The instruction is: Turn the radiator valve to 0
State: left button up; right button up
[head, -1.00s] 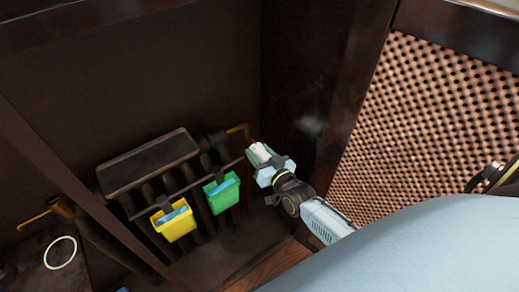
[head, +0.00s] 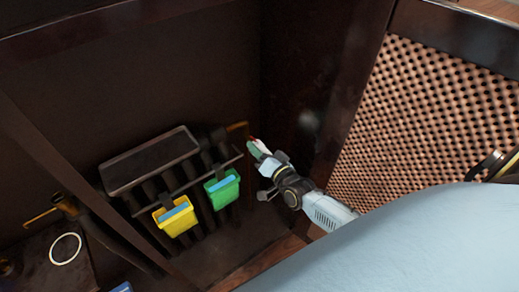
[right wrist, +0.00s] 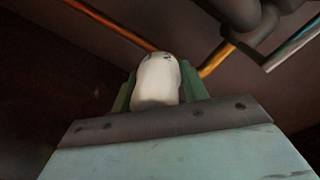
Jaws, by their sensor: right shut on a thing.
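The radiator valve is a white rounded knob (right wrist: 158,80) in the right wrist view, with small dark marks near its top that I cannot read. It sits between the two green fingers of my right gripper (head: 258,149), which is shut on it. In the head view the fingers cover most of the knob, at the right end of the dark radiator (head: 203,216). A copper-coloured pipe (right wrist: 217,60) runs behind the knob in the right wrist view. My left gripper is not in view.
A yellow container (head: 175,217) and a green container (head: 222,190) hang on the radiator's front. A dark tray-like top (head: 150,160) lies over the radiator. A perforated panel (head: 430,120) and a dark post stand close on the right of my right arm.

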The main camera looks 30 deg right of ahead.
dwell(0.3)
jog(key=o, duration=1)
jog(key=shift+s, duration=0.2)
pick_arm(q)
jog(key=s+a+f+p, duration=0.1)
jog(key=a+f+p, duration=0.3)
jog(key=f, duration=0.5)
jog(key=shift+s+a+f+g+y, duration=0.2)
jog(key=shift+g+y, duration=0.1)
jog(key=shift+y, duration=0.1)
pick_arm(e)
jog(key=shift+s+d+r, duration=0.1)
jog(key=shift+s+r, duration=0.05)
jog(key=shift+s, duration=2)
jog(key=shift+s+d+r, duration=0.1)
jog(key=shift+s, duration=2.1)
jog(key=shift+s+d+r, duration=0.1)
jog(key=shift+s+r, duration=0.05)
jog(key=shift+s, duration=2)
